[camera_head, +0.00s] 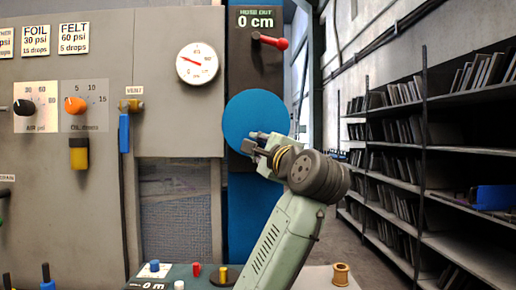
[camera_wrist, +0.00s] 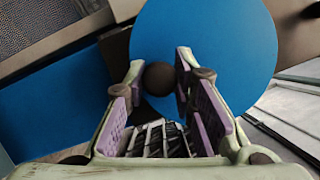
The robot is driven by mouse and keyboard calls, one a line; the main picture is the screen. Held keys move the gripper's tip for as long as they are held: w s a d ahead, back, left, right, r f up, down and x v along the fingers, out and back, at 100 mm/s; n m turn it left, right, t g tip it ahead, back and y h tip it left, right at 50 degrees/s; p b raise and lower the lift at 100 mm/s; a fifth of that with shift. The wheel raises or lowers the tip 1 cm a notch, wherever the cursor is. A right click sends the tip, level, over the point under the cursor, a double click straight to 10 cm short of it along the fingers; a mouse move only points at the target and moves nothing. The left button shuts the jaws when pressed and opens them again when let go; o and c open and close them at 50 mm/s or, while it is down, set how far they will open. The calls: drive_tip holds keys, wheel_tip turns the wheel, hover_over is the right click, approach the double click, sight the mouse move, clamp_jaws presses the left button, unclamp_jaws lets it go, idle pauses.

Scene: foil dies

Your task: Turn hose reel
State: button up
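The hose reel is a flat blue disc (camera_head: 252,115) on the front of the blue post, below the "HOSE OUT 0 cm" display (camera_head: 256,20). In the wrist view the blue disc (camera_wrist: 225,50) fills the upper middle, with a dark round knob (camera_wrist: 159,78) on its face. My gripper (camera_head: 254,146) is at the disc's lower right edge in the head view, hiding that part. In the wrist view my gripper's purple-padded fingers (camera_wrist: 160,72) stand apart, one on each side of the knob. Narrow gaps seem to show beside the knob; contact is unclear.
A red-handled lever (camera_head: 270,41) sits above the reel. Left is a grey panel with a gauge (camera_head: 198,63), an orange knob (camera_head: 75,104) and a blue-handled valve (camera_head: 124,130). Below is a bench with small coloured pieces and a brass spool (camera_head: 341,274). Shelves (camera_head: 430,160) stand at right.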

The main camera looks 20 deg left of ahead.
drive_tip(key=o, duration=0.3)
drive_tip(key=v, duration=1.2)
